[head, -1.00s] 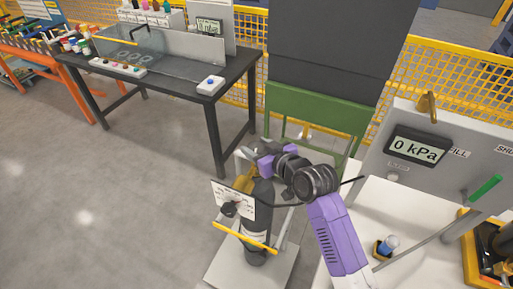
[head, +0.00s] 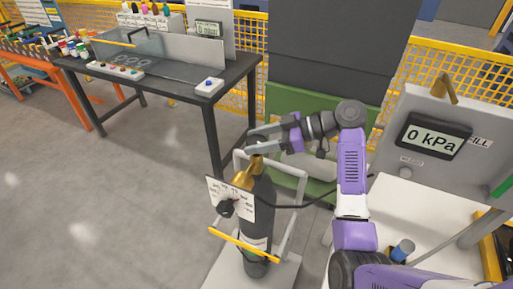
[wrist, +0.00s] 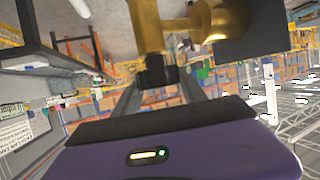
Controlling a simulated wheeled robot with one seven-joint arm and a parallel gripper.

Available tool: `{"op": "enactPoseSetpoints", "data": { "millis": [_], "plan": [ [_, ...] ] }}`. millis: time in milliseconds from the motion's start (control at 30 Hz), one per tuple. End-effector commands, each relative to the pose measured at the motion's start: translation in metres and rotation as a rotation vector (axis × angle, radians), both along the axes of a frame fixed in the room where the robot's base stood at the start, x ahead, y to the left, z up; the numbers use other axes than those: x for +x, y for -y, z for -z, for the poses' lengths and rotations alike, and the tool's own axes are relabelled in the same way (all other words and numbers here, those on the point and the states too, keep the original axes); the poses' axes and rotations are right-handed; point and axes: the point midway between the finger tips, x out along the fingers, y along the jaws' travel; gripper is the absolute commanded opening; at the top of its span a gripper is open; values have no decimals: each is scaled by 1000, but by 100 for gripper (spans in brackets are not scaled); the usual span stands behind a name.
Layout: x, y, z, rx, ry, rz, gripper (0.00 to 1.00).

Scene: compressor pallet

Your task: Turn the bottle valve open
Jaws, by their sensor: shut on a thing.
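The dark gas bottle (head: 257,215) stands upright in a grey wheeled frame with a yellow bar. Its brass valve (head: 247,176) is on top and fills the upper part of the wrist view (wrist: 150,25). A black valve knob (wrist: 157,72) sits at the near end of the brass stem. My gripper (head: 254,140) reaches in from the right, just above the brass. In the wrist view its two grey fingers (wrist: 158,82) close around the black knob. The exact finger contact is partly hidden.
A white gauge plate (head: 231,199) hangs at the bottle's front, with a dark hose running right. A grey panel with a 0 kPa display (head: 434,137) stands at right. A black bench (head: 170,85) is at back left; open floor lies in front of it.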

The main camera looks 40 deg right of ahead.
Motion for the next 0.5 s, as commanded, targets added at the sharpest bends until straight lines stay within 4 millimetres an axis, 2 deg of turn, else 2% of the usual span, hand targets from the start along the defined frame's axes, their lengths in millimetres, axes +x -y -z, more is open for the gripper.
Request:
{"op": "enactPoseSetpoints", "data": {
  "millis": [500],
  "plan": [
    [0,3,0,-1,-7,-455,9]
  ]
}}
